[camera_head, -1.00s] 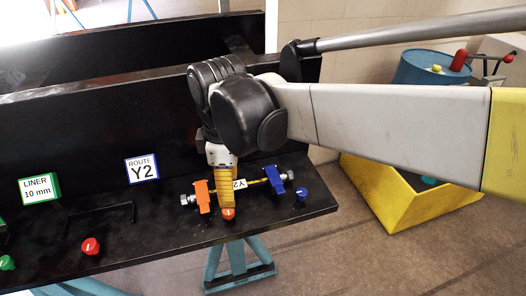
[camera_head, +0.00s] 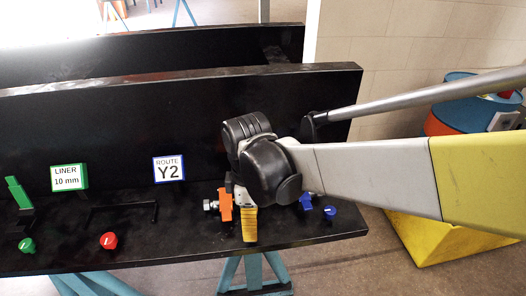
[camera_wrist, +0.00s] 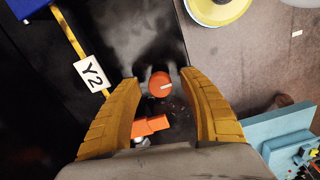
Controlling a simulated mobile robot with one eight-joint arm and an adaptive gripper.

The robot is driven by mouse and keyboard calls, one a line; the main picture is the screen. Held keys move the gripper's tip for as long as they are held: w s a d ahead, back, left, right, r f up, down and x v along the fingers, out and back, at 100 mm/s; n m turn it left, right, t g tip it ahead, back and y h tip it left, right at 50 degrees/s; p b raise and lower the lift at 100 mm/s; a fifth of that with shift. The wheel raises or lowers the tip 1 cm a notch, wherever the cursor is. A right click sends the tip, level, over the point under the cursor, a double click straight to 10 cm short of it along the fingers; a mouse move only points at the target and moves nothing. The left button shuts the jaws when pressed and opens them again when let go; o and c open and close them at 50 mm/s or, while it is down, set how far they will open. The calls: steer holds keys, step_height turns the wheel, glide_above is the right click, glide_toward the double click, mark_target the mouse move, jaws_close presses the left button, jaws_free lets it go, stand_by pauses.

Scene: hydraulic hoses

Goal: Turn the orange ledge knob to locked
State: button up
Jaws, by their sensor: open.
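The orange ledge knob (camera_wrist: 160,85) is round, with a short white mark that points to the right in the wrist view. It stands on the black ledge (camera_head: 180,246) near its front edge. My gripper (camera_wrist: 160,80) is open, with its two yellow fingers on either side of the knob and gaps showing on both sides. In the head view my gripper (camera_head: 249,222) is low over the ledge and hides the knob.
An orange clamp (camera_head: 225,205) is close to my gripper; it also shows in the wrist view (camera_wrist: 150,126). A blue clamp (camera_head: 305,201) and blue knob (camera_head: 330,212) are to the right. A red knob (camera_head: 108,240) is left. A Y2 tag (camera_wrist: 91,73) hangs on a yellow hose.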

jaws_close()
steer(key=shift+m, duration=0.3)
steer(key=m+p, duration=0.1)
steer(key=m, duration=0.2)
steer(key=shift+m, duration=0.3)
steer(key=m, duration=0.4)
steer(key=shift+m+p, duration=0.3)
steer(key=shift+p, duration=0.1)
steer(key=m, duration=0.4)
steer(key=shift+s+p, duration=0.1)
steer(key=shift+p, duration=0.2)
steer(key=m, duration=0.5)
